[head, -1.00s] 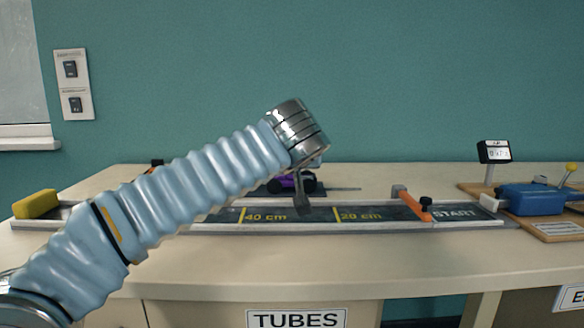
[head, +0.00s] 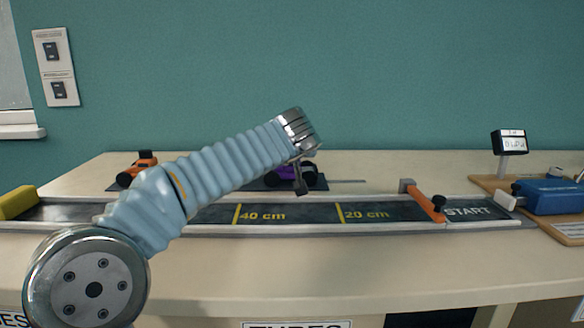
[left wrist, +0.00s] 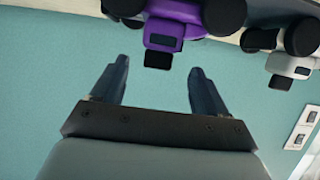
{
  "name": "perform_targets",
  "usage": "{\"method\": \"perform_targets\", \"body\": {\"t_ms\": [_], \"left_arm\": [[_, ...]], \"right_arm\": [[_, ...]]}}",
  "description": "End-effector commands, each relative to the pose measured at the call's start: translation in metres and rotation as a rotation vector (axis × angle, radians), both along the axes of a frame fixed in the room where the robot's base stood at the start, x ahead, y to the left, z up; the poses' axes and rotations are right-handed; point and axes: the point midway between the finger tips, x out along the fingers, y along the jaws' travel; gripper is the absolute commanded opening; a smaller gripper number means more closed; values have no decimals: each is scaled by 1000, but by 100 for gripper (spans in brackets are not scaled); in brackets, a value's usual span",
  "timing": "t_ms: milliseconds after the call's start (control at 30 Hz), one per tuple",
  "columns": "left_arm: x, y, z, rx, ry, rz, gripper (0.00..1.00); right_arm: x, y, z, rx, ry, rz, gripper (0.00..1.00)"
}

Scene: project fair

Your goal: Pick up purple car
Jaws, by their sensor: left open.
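The purple car (head: 302,175) stands on a dark mat behind the track in the head view, partly hidden by my left gripper and wrist. In the left wrist view, the purple car (left wrist: 174,30) is at the top, just beyond the fingertips. My left gripper (left wrist: 159,66) is open there with nothing between its fingers, and the car's near end lines up with the gap. My right gripper is not in view.
The track (head: 400,214) runs across the table in front of the car, with an orange bar (head: 425,201) across it. An orange car (head: 138,169) stands behind the track at left. A white car (left wrist: 290,50) is beside the purple one. A blue device (head: 550,196) stands at right.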

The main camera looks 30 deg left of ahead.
Motion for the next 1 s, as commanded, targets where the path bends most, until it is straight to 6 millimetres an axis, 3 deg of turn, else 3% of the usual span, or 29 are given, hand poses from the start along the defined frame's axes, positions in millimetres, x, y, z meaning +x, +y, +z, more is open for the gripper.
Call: {"method": "perform_targets", "body": {"t_ms": [200,467,867,1000], "left_arm": [[26,12,-11,0,1,1,74],[29,14,-14,-1,0,0,74],[29,14,-14,-1,0,0,15],[29,14,-14,-1,0,0,11]], "right_arm": [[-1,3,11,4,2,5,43],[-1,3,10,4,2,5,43],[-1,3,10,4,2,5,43],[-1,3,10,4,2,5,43]]}}
